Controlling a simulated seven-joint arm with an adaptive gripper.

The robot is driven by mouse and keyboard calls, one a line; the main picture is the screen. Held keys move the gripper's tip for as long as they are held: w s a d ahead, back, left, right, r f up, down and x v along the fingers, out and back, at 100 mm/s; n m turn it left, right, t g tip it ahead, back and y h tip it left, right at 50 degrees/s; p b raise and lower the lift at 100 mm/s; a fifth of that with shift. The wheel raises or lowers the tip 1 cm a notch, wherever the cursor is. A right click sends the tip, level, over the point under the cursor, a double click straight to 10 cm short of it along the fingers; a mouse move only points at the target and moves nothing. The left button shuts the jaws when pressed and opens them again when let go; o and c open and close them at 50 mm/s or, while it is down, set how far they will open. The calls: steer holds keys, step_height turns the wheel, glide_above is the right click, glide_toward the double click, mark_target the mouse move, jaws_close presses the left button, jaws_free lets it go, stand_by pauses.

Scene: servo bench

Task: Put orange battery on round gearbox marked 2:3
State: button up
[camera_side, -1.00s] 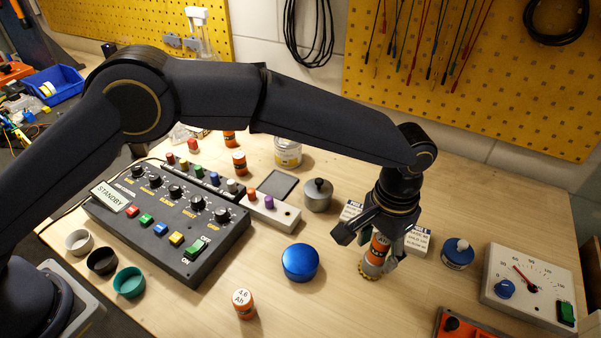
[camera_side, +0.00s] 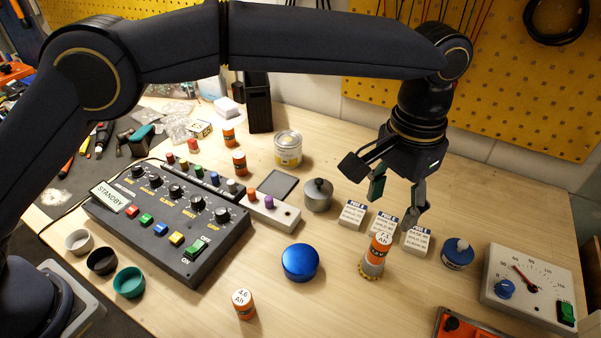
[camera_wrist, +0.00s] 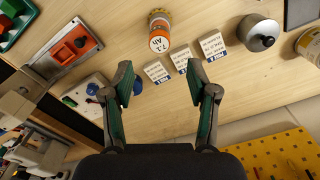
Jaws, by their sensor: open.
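An orange battery (camera_side: 380,247) labelled 7.1 Ah stands upright on a small round grey gearbox (camera_side: 373,267) with a brass-toothed base. In the wrist view the battery (camera_wrist: 159,39) shows its white top, with the gearbox (camera_wrist: 159,14) partly hidden behind it. I cannot read a 2:3 marking on the gearbox. My gripper (camera_side: 396,206) is open and empty, above and behind the battery, touching nothing. In the wrist view its fingers (camera_wrist: 165,84) are spread wide apart. Another orange battery (camera_side: 244,307), marked 4.6 Ah, stands at the front.
Small white labelled boxes (camera_side: 383,225) stand close behind the battery. A blue round lid (camera_side: 300,262) lies left of it, and a blue-topped container (camera_side: 458,252) and a dial meter (camera_side: 528,284) stand right. A control box (camera_side: 170,222) fills the left. More orange batteries (camera_side: 239,164) stand farther back.

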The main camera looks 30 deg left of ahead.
steer(key=s+a+r+n+t, duration=0.1)
steer(key=s+a+r+t, duration=0.1)
steer(key=a+r, duration=0.8)
steer(key=s+a+r+n+t, duration=0.1)
steer(key=a+r+n, duration=0.15)
steer(key=a, duration=1.25)
steer(key=s+a+f+n+t, duration=0.1)
steer(key=s+a+f, duration=0.1)
steer(key=s+a, duration=0.5)
steer(key=s+a+f+n+t, duration=0.1)
steer(key=s+a+f, duration=0.2)
steer(key=s+a, duration=0.5)
steer(key=shift+s+t, duration=0.25)
steer(key=shift+t, duration=0.05)
